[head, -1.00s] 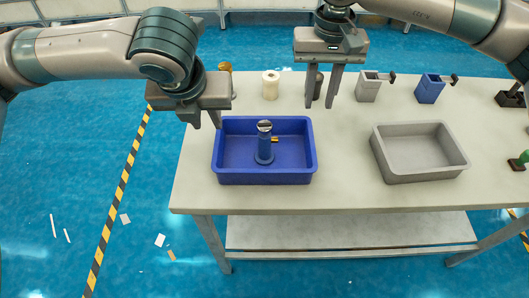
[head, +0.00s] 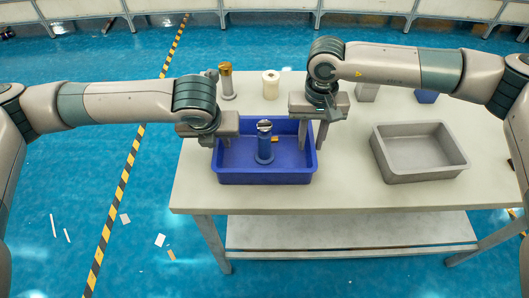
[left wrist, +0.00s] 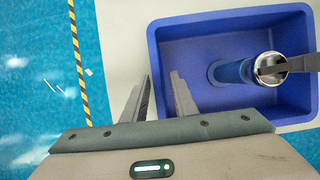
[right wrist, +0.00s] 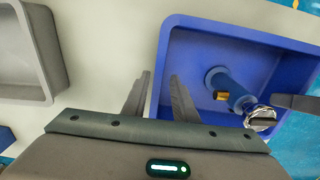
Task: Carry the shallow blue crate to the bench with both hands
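The shallow blue crate (head: 265,178) rests on a pale worktable (head: 345,190). A blue cylindrical part (head: 264,148) with a metal top and a brass side piece stands inside it. My left gripper (head: 219,143) is open at the crate's left wall; in the left wrist view its fingers (left wrist: 163,95) lie on either side of that wall, one outside and one inside. My right gripper (head: 313,134) is open at the right wall, with its fingers (right wrist: 160,95) likewise either side. Whether any finger touches the crate cannot be told. No separate bench is identifiable.
A grey tray (head: 420,172) sits empty to the right on the table. A brass-topped part (head: 226,82) and a white roll (head: 270,85) stand behind the crate. A grey bin (head: 367,93) and a blue bin (head: 426,97) are partly hidden behind my right arm.

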